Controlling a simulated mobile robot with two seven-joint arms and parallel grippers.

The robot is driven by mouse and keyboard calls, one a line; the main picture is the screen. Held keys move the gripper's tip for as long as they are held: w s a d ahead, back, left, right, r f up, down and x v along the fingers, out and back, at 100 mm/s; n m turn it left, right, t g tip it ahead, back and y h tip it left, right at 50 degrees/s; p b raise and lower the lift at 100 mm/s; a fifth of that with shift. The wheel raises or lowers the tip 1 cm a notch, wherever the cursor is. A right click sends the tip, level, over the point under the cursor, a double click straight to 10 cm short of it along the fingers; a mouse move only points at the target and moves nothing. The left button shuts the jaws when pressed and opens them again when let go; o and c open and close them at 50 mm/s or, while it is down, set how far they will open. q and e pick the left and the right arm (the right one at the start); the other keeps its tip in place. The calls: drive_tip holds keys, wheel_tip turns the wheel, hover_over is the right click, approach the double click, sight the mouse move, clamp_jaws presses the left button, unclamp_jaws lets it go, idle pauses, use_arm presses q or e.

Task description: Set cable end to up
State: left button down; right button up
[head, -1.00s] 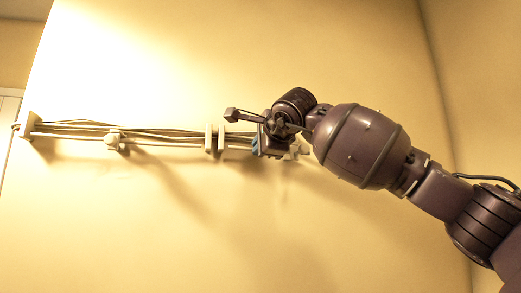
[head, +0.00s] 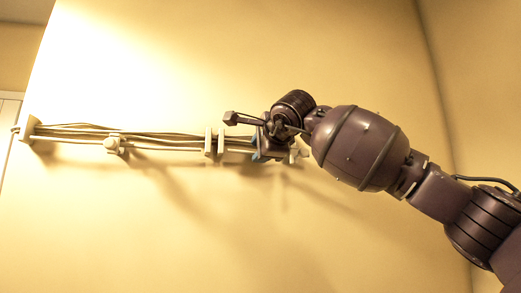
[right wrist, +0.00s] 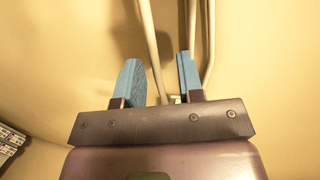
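Pale cables (head: 165,141) run roughly level along the wall, through several white clips. My right gripper (head: 257,146) is at their right end, by the wall; its arm comes in from the right. In the right wrist view its two blue fingers (right wrist: 158,78) are apart. One pale cable (right wrist: 152,45) passes through the gap between them, and another cable (right wrist: 210,45) passes just right of the right finger. Small white pieces (head: 297,154) show beside the gripper in the head view; I cannot tell which is the cable end. My left gripper is out of view.
White clips (head: 213,142) and a left end bracket (head: 28,128) stick out from the wall (head: 150,220). The wall below and above the cables is bare. A dark slatted object (right wrist: 9,142) shows at the left edge of the right wrist view.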

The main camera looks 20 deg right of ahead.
drive_tip(key=shift+s, duration=0.15)
